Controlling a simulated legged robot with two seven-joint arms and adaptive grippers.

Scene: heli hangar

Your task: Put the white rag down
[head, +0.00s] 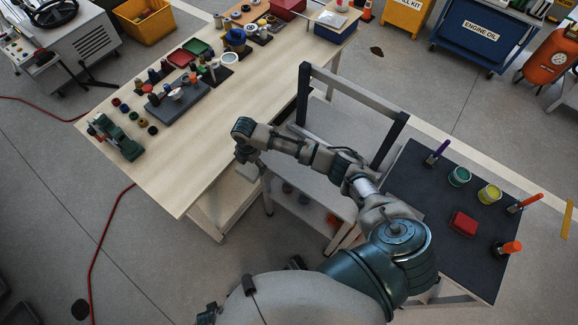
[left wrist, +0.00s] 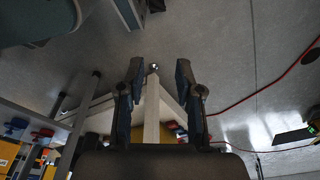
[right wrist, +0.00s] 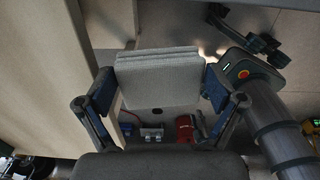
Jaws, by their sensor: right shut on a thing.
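The white rag (right wrist: 158,75) is a folded, pale square pad. My right gripper (right wrist: 160,92) is shut on it, with one finger at each side edge. In the head view my right gripper (head: 246,155) is by the right edge of the long wooden table (head: 190,165), and a small pale part of the rag (head: 248,172) shows below it. Whether the rag touches anything besides the fingers cannot be told. My left gripper (left wrist: 160,95) has its fingers wide apart with nothing between them. It is not clearly seen in the head view.
The near part of the wooden table is bare. A green tool (head: 121,138), a grey tray (head: 178,102) and several small parts stand farther back. A dark-topped table (head: 420,180) at right holds cans (head: 459,177), a red block (head: 463,223) and orange-handled tools (head: 523,203).

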